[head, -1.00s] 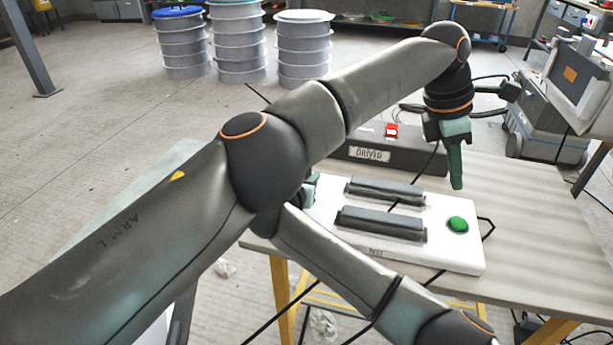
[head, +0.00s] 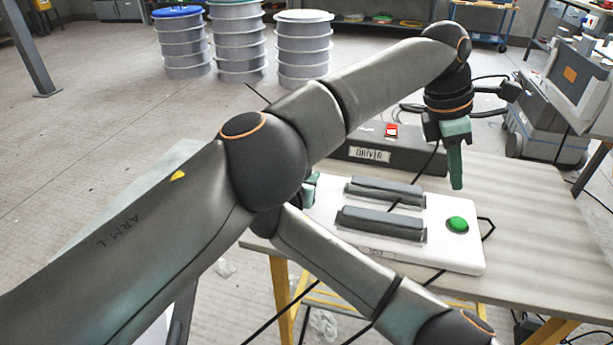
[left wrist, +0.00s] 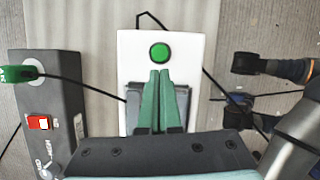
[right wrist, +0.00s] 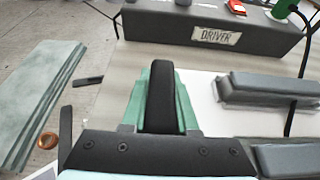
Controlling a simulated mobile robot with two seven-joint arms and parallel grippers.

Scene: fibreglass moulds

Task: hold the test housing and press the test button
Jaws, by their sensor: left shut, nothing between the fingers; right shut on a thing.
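The test housing (head: 466,255) is a white box with two dark grey bars on top and a green round test button (head: 457,224) near its right end. My left gripper (head: 456,187) is shut and empty, its fingers pointing down above the button end. In the left wrist view its fingertips (left wrist: 160,72) appear just below the button (left wrist: 160,53), apart from it in the picture. My right gripper (head: 310,187) is mostly hidden behind my left arm. In the right wrist view its green fingers (right wrist: 160,95) are shut around a dark upright grip at the housing's end.
A dark box labelled DRIVER (head: 400,157) with a red switch (head: 391,130) stands behind the housing on the table (head: 540,220). Black cables run around the housing. The table's right part is clear.

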